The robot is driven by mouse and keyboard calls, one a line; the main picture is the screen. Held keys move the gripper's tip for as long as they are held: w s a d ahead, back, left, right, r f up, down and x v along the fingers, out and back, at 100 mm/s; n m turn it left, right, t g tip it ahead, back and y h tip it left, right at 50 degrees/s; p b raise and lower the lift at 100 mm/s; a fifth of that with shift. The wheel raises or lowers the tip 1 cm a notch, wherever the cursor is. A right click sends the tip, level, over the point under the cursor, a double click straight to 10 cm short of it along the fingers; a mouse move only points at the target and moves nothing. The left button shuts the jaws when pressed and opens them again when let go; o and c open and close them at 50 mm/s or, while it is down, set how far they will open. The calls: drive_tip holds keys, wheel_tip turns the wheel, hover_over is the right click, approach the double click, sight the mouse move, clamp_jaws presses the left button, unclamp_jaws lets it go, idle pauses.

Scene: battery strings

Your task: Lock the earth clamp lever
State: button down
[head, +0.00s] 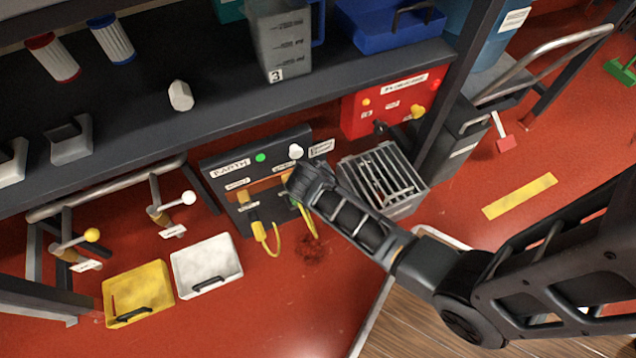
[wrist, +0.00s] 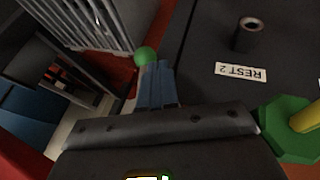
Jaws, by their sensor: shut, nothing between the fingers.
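The dark earth panel (head: 222,172), labelled EARTH, stands on the floor under the bench in the head view. A green ball knob (wrist: 145,55) shows in the wrist view, right at the tips of my gripper (wrist: 156,66). The fingers are shut with nothing between them; I cannot tell whether they touch the knob. The knob's lever is mostly hidden. A green clamp body (wrist: 288,128) with a yellow part is at the right of the wrist view. In the head view my gripper (head: 296,190) covers the panel's right part, and yellow cables (head: 268,238) hang below.
A REST 2 label (wrist: 240,72) and a short post (wrist: 248,35) are on the dark surface. A slatted metal box (head: 385,178) and a red box (head: 375,110) stand right of the panel. Yellow (head: 138,290) and white (head: 207,264) trays lie left. The bench overhangs behind.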

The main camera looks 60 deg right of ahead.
drive_tip(key=shift+w+d+f, duration=0.1)
drive_tip(key=shift+d+f, duration=0.2)
drive_tip(key=shift+f, duration=0.15)
